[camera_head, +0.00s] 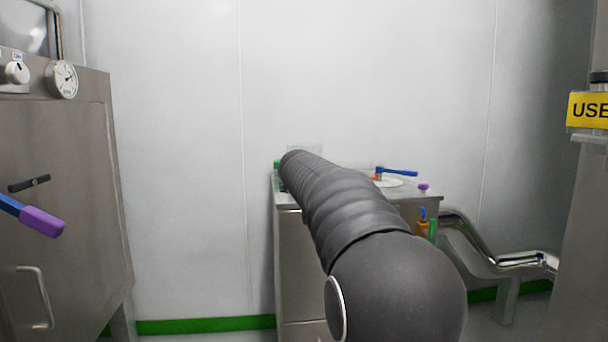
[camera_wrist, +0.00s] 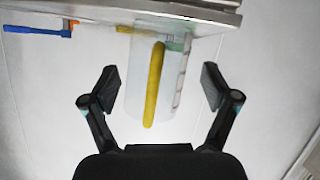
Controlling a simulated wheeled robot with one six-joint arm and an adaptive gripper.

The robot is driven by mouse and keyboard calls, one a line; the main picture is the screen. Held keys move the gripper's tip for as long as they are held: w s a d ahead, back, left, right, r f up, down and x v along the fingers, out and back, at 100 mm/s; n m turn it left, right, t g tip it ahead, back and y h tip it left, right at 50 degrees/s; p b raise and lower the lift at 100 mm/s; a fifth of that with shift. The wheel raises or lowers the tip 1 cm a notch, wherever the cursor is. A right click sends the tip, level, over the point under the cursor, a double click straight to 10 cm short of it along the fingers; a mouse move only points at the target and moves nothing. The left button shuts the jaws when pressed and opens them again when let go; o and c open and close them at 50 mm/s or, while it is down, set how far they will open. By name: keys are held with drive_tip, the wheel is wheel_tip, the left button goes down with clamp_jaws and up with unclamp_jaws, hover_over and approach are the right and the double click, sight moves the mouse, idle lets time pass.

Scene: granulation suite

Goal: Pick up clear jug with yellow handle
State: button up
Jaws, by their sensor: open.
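The clear jug (camera_wrist: 133,95) with its yellow handle (camera_wrist: 153,85) stands by the cabinet top, which appears upside down at the upper edge of the wrist view. The handle faces the camera and runs along the middle of the jug. My gripper (camera_wrist: 160,82) is open, one finger to each side of the jug in the picture. No finger visibly touches it, and I cannot tell how deep the jug sits between them. In the head view my arm hides the gripper and most of the jug; a faint clear edge (camera_head: 306,148) shows above the arm.
The steel cabinet (camera_head: 296,255) stands against the white wall. A blue-handled tool (camera_head: 397,171) and a purple-topped item (camera_head: 423,187) are on its right side. A steel machine (camera_head: 65,190) with a dial stands left; a bent steel pipe (camera_head: 500,262) runs right.

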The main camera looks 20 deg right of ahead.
drive_tip(key=shift+p+x, duration=0.5)
drive_tip(key=shift+x, duration=2.75)
drive_tip(key=shift+d, duration=0.1)
clamp_jaws()
